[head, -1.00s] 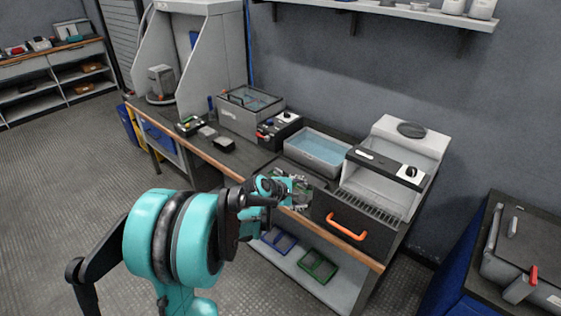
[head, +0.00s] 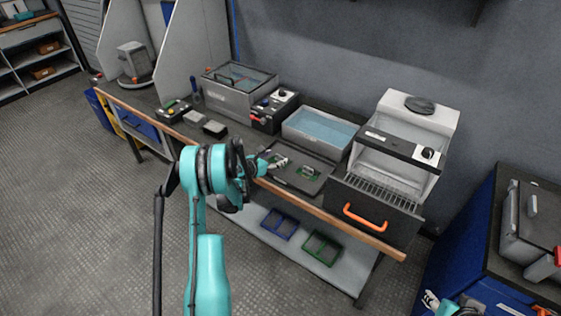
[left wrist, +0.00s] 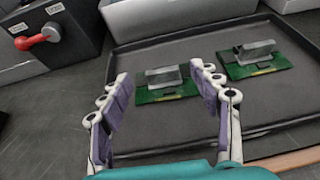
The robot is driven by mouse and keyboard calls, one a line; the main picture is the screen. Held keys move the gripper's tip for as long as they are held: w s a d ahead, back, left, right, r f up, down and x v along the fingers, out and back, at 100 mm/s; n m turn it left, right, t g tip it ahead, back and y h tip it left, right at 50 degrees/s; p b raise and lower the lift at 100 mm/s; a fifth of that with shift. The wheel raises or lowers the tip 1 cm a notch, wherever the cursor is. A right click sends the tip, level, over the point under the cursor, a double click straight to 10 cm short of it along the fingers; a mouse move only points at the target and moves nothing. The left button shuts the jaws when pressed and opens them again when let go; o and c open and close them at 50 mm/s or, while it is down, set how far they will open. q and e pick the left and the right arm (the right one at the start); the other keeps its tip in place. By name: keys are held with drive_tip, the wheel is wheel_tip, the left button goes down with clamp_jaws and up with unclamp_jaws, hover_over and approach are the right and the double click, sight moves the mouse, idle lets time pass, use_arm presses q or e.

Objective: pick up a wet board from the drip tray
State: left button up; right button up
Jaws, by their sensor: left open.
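The drip tray (head: 296,184) is a dark, shallow tray on the bench; its floor also fills the left wrist view (left wrist: 190,117). Two green boards with grey blocks on top lie flat in it: a left board (left wrist: 165,83) and a right board (left wrist: 254,60). The right board also shows in the head view (head: 309,172). My left gripper (head: 277,161) is over the tray's left part. Its fingers (left wrist: 157,88) are open and empty, apart on either side of the left board in the picture. A small part of what looks like my right gripper (head: 432,300) shows at the bottom right.
A basin of bluish liquid (head: 320,131) stands behind the tray. A black control box with a red lever (left wrist: 38,38) is to the left.

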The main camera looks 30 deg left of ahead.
sight(280, 156)
use_arm(q)
drive_tip(key=b+x, duration=0.1)
drive_tip(key=x, duration=0.3)
drive_tip(key=shift+s+d+f+b, duration=0.1)
drive_tip(key=shift+d+f+b, duration=0.05)
drive_tip(key=shift+f+b, duration=0.15)
drive_tip(key=shift+r, duration=0.15)
drive_tip(key=shift+c, duration=0.9)
drive_tip(key=c, duration=1.1)
